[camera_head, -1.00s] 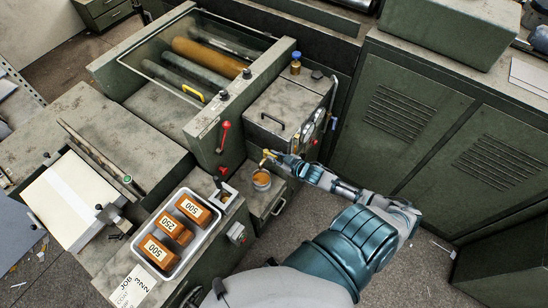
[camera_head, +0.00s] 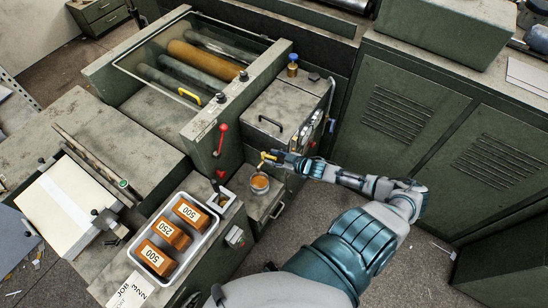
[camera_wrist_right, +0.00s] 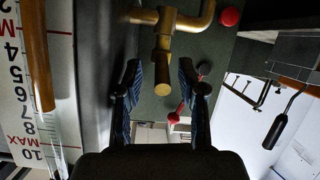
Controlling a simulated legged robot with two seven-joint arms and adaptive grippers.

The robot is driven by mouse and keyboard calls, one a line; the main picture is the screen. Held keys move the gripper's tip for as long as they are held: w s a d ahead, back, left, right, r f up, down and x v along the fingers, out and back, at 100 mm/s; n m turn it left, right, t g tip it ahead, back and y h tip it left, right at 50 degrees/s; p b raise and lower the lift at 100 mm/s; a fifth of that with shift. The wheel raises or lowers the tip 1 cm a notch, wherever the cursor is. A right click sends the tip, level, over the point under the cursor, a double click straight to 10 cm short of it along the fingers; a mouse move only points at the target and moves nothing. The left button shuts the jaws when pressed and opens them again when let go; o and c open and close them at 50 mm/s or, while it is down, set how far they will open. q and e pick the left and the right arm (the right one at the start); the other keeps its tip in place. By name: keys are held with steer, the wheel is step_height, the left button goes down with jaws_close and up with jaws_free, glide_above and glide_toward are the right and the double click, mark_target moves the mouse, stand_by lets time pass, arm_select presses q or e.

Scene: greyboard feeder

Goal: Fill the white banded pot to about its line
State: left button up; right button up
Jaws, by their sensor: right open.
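The white pot (camera_head: 259,183) stands upright on the low ledge in front of the green machine, with amber stuff visible inside. Its band and line are too small to read. A brass tap (camera_head: 268,156) sticks out just above the pot; it shows large in the right wrist view (camera_wrist_right: 163,60). My right gripper (camera_head: 277,159) is at the tap. In the wrist view its two blue-padded fingers (camera_wrist_right: 160,85) are apart, on either side of the tap's brass handle, with gaps to it. I cannot tell whether anything runs from the tap. My left gripper is out of view.
A sight tube (camera_wrist_right: 40,60) with a numbered scale and MAX marks stands beside the tap. A white tray (camera_head: 210,234) with orange-brown labelled blocks is left of the pot. A red-knobbed lever (camera_head: 222,128) stands up behind.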

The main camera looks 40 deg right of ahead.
steer(key=shift+s, duration=0.1)
steer(key=shift+s+d, duration=0.1)
steer(key=shift+s, duration=0.1)
steer(key=v, duration=1.1)
steer(key=shift+s, duration=0.2)
steer(key=shift+r, duration=0.1)
